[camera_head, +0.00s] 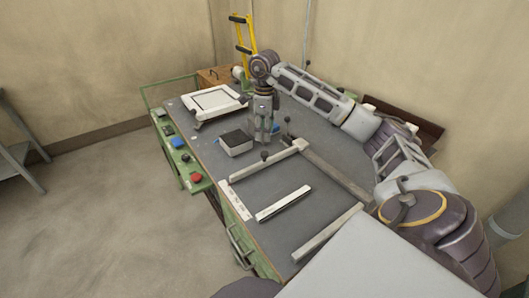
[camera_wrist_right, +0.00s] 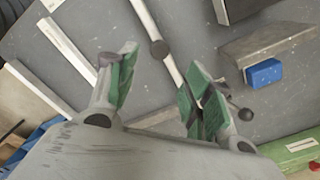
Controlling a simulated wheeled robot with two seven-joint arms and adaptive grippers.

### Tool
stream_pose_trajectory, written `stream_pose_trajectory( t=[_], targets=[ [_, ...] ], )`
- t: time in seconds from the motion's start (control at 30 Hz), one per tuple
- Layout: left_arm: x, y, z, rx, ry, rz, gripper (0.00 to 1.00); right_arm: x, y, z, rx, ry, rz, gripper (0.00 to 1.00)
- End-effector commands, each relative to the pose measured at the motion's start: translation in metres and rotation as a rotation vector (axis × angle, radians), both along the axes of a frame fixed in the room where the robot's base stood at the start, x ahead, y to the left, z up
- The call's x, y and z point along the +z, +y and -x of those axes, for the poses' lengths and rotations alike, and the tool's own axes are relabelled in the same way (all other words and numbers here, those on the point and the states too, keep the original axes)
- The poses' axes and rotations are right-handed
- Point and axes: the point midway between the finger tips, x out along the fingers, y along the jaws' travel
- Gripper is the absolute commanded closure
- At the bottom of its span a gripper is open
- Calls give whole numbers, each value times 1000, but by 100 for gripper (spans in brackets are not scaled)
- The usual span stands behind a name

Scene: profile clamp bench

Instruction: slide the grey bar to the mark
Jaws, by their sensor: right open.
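The grey bar (camera_head: 284,202) is short with a pale top and lies flat on the dark bench top, inside a frame of rails. A white strip (camera_head: 235,203) with small dark marks lies along the bench's left edge; which one is the mark I cannot tell. My right gripper (camera_head: 263,138) points down behind the frame, well apart from the grey bar. In the wrist view the right gripper (camera_wrist_right: 162,65) has its green-padded fingers spread, with nothing held. My left gripper is out of view.
A long rail (camera_head: 338,174) runs along the right, with cross rails at the back (camera_head: 265,162) and front (camera_head: 328,233). A white tray (camera_head: 212,102) lies behind. A red button (camera_head: 196,178) sits at the left edge.

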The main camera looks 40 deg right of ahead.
Motion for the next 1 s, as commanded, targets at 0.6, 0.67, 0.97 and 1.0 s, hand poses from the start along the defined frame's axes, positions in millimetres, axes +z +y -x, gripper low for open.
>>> stream_pose_trajectory(
  t=[0.6,0.67,0.97,1.0],
  targets=[
    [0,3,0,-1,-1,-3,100,-71,1,1,2,3,-1,50],
    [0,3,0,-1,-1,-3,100,-78,0,1,2,2,-1,50],
    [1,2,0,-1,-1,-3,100,-99,0,1,1,1,-1,50],
    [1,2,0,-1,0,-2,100,-100,0,1,1,1,-1,50]
  ],
)
